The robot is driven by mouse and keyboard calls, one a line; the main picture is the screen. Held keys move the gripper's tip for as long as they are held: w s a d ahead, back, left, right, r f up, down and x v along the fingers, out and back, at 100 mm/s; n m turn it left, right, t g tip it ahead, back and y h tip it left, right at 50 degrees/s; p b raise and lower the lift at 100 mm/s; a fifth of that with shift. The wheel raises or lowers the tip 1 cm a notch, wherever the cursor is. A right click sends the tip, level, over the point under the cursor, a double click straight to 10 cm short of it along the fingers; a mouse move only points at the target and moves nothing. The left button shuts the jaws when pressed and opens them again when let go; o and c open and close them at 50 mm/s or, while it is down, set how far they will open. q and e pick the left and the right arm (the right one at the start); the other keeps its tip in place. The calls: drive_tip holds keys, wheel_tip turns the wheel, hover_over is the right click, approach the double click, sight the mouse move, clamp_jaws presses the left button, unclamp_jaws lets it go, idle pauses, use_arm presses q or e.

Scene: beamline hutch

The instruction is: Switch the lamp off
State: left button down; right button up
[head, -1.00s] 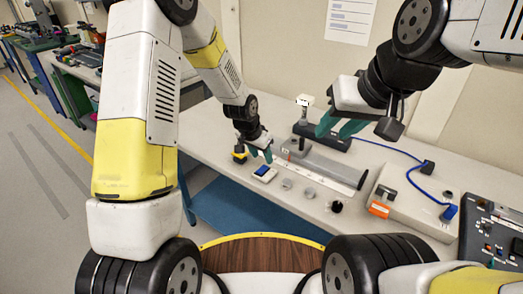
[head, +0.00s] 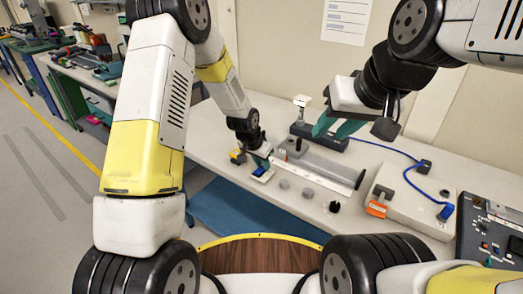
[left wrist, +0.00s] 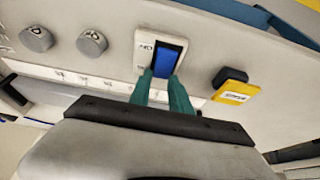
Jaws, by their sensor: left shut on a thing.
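A small white switch box (head: 263,178) with a blue rocker (left wrist: 168,55) lies near the front edge of the bench, left of several grey knobs. Lettering that looks like "ON" shows beside the rocker in the left wrist view. My left gripper (head: 265,160) is down at the switch, its green fingertips (left wrist: 160,76) at the rocker's near end, shut on the switch. They hide part of it in the head view. My right gripper (head: 333,127) is open and empty above the back of the bench. I cannot tell for certain which thing is the lamp.
A yellow-and-black block (head: 238,156) stands just left of the switch. Grey knobs (left wrist: 92,43) and a labelled strip (left wrist: 85,80) are close by. A white-topped post (head: 302,101) stands behind. A white box (head: 415,200) with a blue cable is to the right.

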use_arm(q)
drive_tip(key=shift+s+a+t, duration=0.2)
drive_tip(key=shift+t, duration=0.2)
drive_tip(key=shift+s+t+h, duration=0.15)
drive_tip(key=shift+t+h, duration=0.35)
drive_tip(key=shift+h, duration=0.2)
drive_tip(key=c, duration=1.2)
unclamp_jaws()
drive_tip(key=shift+r, duration=0.1)
drive_tip(key=v, duration=0.7)
drive_tip(key=shift+s+r, duration=0.2)
drive_tip(key=shift+r, duration=0.1)
drive_tip(key=shift+a, duration=0.15)
